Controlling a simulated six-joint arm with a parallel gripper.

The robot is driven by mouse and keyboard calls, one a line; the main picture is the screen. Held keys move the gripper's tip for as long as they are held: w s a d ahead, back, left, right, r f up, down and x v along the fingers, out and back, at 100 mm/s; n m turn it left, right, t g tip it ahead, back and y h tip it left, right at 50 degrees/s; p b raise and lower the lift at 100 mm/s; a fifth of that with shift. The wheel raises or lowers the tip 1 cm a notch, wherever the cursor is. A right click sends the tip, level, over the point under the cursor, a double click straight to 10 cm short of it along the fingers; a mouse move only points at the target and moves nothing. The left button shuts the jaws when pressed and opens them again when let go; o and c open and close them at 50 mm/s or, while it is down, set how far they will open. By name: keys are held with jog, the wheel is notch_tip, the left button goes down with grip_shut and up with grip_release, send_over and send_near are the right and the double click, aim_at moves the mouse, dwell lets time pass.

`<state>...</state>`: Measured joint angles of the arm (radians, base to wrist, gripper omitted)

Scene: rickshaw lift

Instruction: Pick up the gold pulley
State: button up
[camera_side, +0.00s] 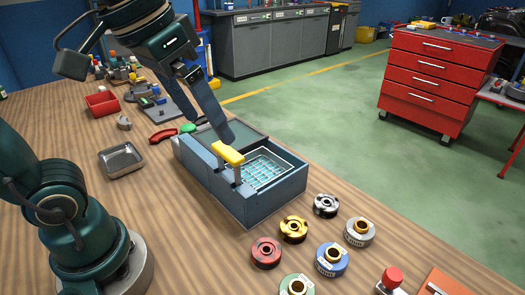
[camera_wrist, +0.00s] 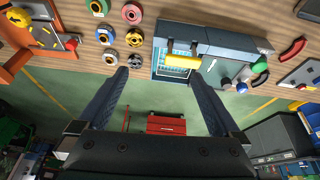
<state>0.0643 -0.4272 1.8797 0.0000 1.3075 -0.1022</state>
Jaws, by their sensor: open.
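The gold pulley (camera_side: 293,229) lies flat on the wooden table, to the right of the blue-grey box, in the side view. In the wrist view the gold pulley (camera_wrist: 134,36) is at the upper left, left of the box. It sits between the dark red pulley (camera_side: 266,252) and the silver-black pulley (camera_side: 326,205). My gripper (camera_wrist: 160,76) is open and empty, its fingers spread wide in the wrist view. In the side view my gripper (camera_side: 222,128) is above and behind the box, apart from the gold pulley; one finger is mostly hidden by the other.
The blue-grey box (camera_side: 212,190) has a yellow handle (camera_side: 228,154) and a wire basket inside. A blue pulley (camera_side: 331,259), a silver pulley with gold centre (camera_side: 359,231) and a green pulley (camera_side: 297,287) stand close by. A metal tray (camera_side: 121,160) lies left; bare table surrounds it.

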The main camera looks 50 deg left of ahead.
jog(key=w+d+r+g, duration=0.1)
jog(key=w+d+g, duration=0.15)
jog(key=w, duration=0.45)
jog(key=n+g, duration=0.2)
send_near(294, 226)
notch_tip(294, 226, down, 8)
jog(key=shift+d+f, duration=0.15)
jog(key=shift+f, duration=0.1)
dwell(0.7)
grip_shut()
